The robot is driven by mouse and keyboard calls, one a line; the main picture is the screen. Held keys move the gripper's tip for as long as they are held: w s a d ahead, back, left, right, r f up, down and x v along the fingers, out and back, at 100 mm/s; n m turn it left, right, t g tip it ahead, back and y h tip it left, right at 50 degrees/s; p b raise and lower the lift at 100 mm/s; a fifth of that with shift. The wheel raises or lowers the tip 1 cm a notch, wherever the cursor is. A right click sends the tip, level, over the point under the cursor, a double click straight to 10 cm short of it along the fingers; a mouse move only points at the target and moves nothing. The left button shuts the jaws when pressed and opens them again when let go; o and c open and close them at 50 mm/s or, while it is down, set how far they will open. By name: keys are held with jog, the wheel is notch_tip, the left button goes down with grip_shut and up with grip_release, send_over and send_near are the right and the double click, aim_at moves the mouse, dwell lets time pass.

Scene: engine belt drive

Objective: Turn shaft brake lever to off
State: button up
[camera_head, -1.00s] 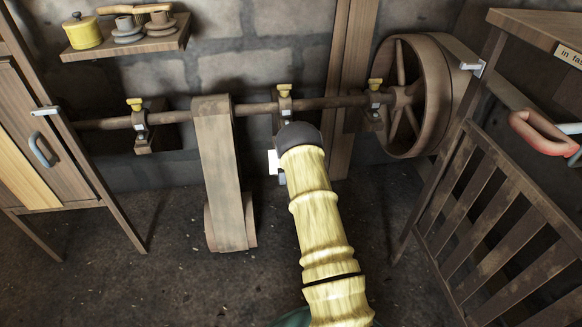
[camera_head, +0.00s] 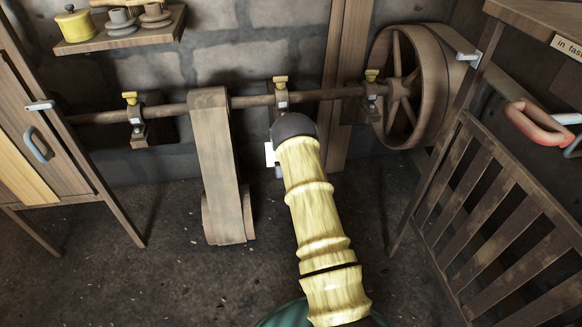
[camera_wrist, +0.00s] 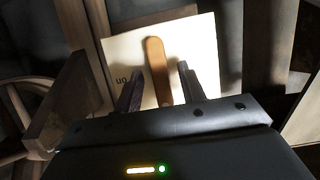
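In the wrist view, an orange-brown lever (camera_wrist: 157,70) stands out over a pale plate (camera_wrist: 205,50) that bears dark letters on its left, seen upside down and looking like "on". My gripper (camera_wrist: 160,86) is open, with one dark finger on each side of the lever. A gap shows between each finger and the lever, and the lever's lower end is near the gripper body. In the head view, my arm hides the gripper and lever. Only a small white edge of a plate (camera_head: 270,154) shows beside the arm.
A horizontal shaft (camera_head: 245,101) runs along the wall, with a belt (camera_head: 215,150) at left and a spoked wheel (camera_head: 410,85) at right. A slatted wooden rack (camera_head: 490,215) and a red handle (camera_head: 535,124) are at right. A cabinet (camera_head: 50,130) stands at left.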

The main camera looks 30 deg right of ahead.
jog(key=p+v, duration=0.4)
jog(key=v, duration=1.3)
jog(key=shift+p, duration=0.35)
jog(key=shift+a+f, duration=0.1)
jog(key=shift+a, duration=0.05)
jog(key=s+a+r+n+g+y, duration=0.15)
jog(key=s+a+r+g, duration=0.35)
jog(key=a+r, duration=0.55)
jog(key=s+a+r+n+g+y, duration=0.1)
jog(key=s+a+r+g, duration=0.3)
jog(key=s, duration=0.5)
jog(key=s+a+r+n+g+y, duration=0.1)
jog(key=s+a+r, duration=0.1)
jog(key=s+r, duration=0.5)
jog(key=w+p+v, duration=0.2)
jog(key=p+v, duration=0.8)
jog(key=p, duration=0.1)
jog(key=w+r+p+v, duration=0.1)
jog(key=w+p+v, duration=0.2)
jog(key=p+v, duration=0.8)
jog(key=w+r+p+v, duration=0.1)
jog(key=w+p+v, duration=0.1)
jog(key=p+v, duration=0.9)
jog(key=shift+d+p, duration=0.2)
jog(key=shift+p, duration=0.85)
